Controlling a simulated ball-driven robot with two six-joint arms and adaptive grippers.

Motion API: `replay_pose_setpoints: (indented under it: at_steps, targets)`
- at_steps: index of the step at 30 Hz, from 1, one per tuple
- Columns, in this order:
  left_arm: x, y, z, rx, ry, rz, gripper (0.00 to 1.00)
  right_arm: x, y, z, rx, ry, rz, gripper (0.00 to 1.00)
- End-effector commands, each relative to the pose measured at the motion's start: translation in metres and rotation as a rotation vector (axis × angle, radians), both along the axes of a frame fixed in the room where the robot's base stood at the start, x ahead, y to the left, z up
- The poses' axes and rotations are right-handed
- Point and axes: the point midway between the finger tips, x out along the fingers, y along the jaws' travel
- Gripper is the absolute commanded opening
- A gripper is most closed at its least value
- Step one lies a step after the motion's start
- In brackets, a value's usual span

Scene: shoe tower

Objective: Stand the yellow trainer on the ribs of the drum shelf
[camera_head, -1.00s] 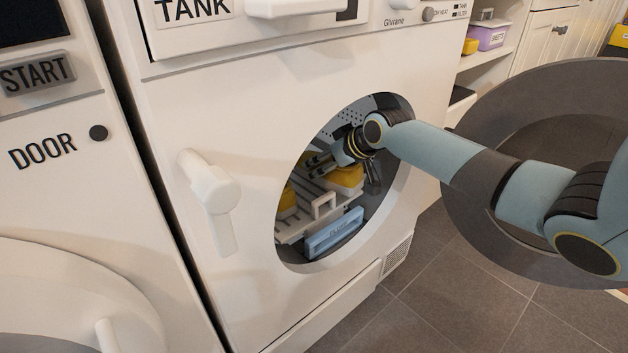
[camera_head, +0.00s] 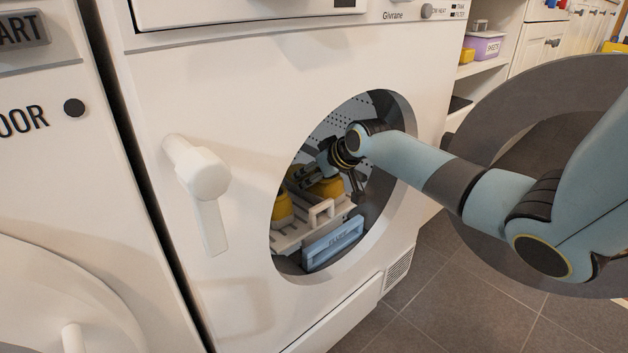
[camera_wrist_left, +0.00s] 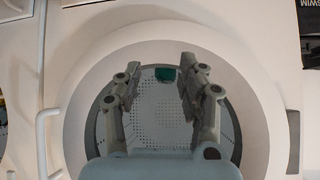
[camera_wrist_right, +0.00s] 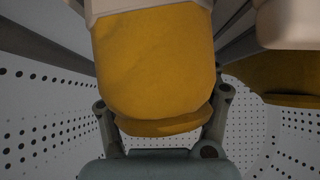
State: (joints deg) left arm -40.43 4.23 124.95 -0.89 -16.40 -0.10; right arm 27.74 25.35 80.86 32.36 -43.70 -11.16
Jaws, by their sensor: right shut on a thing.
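Inside the round drum opening, my right gripper (camera_head: 308,176) is shut on a yellow trainer (camera_head: 327,187). In the right wrist view this trainer (camera_wrist_right: 155,60) fills the middle, with a finger on each side and the fingertips hidden behind it. The white drum shelf (camera_head: 290,238) lies below, with a raised handle at its front. I cannot tell whether the held trainer touches the ribs. A second yellow shoe (camera_head: 283,209) is on the shelf at the left, and a yellow shoe shows at right in the wrist view (camera_wrist_right: 270,73). My left gripper (camera_wrist_left: 160,75) is open and empty.
A blue-grey filter piece (camera_head: 333,243) sits below the shelf. The open round door (camera_head: 480,120) is at right, behind my arm. My left gripper faces another round drum opening (camera_wrist_left: 160,120).

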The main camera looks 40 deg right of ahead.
Motion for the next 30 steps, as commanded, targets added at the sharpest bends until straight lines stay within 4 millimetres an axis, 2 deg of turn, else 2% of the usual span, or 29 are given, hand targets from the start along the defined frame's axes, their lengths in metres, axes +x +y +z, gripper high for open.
replay_pose_setpoints:
  at_steps: [1, 4, 5, 10, 21, 30]
  targets:
    - [0.0, 0.0, -0.001, 0.0, 0.001, 0.0, 0.4, -0.006, 0.001, -0.01, 0.003, 0.022, -0.001, 0.06]
    - [0.0, 0.0, -0.001, 0.0, 0.002, 0.0, 0.4, -0.007, 0.001, -0.011, 0.004, 0.025, -0.002, 0.06]
    - [0.0, 0.0, -0.001, 0.0, 0.002, 0.0, 0.4, -0.008, 0.001, -0.012, 0.005, 0.027, -0.001, 0.64]
    - [0.0, 0.0, -0.001, 0.0, 0.002, 0.0, 0.4, -0.006, 0.001, -0.01, 0.004, 0.021, -0.001, 0.86]
    - [0.0, 0.0, 0.001, 0.0, 0.013, 0.001, 0.4, -0.006, 0.0, -0.004, 0.003, 0.014, -0.001, 0.87]
    - [0.006, 0.002, 0.026, 0.005, 0.178, 0.009, 0.4, -0.023, -0.001, 0.02, 0.002, 0.009, 0.001, 0.87]
